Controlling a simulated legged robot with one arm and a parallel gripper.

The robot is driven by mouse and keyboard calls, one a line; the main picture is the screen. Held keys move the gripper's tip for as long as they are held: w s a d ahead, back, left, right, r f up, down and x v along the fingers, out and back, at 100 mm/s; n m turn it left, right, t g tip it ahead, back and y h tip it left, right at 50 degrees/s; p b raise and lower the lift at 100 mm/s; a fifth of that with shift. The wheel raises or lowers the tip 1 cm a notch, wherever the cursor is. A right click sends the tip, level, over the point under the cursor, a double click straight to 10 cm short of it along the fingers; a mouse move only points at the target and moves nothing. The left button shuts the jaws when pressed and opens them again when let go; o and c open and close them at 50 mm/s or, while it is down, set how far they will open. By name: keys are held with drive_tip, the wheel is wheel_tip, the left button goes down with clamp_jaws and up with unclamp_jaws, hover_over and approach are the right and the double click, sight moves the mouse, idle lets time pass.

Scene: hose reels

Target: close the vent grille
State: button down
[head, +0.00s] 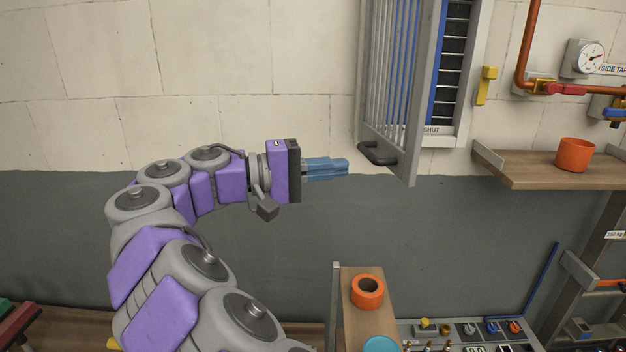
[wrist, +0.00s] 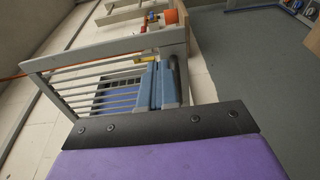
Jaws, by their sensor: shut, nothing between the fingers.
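The vent grille (head: 390,75) is a grey barred panel on the wall, swung open and standing out from its frame. A dark handle (head: 377,154) sits at its lower free edge. The vent opening (head: 452,60) shows dark slats to the right, with a "SHUT" label (head: 431,130) below. My gripper (head: 347,168) has blue fingers, shut and empty, left of the handle and slightly below it, apart from the grille in the head view. In the wrist view the grille (wrist: 105,80) lies beyond the blue fingers (wrist: 158,85), which overlap its bars and edge.
A yellow catch (head: 486,86) is on the wall right of the vent. A wooden shelf (head: 530,170) with an orange pot (head: 575,155) stands further right. Below are an orange ring-shaped item (head: 367,291) on a narrow shelf and a control panel (head: 480,330). The wall left of the grille is clear.

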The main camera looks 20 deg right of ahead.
drive_tip(key=d+b, duration=0.7)
drive_tip(key=shift+s, duration=0.35)
drive_tip(key=shift+r, duration=0.15)
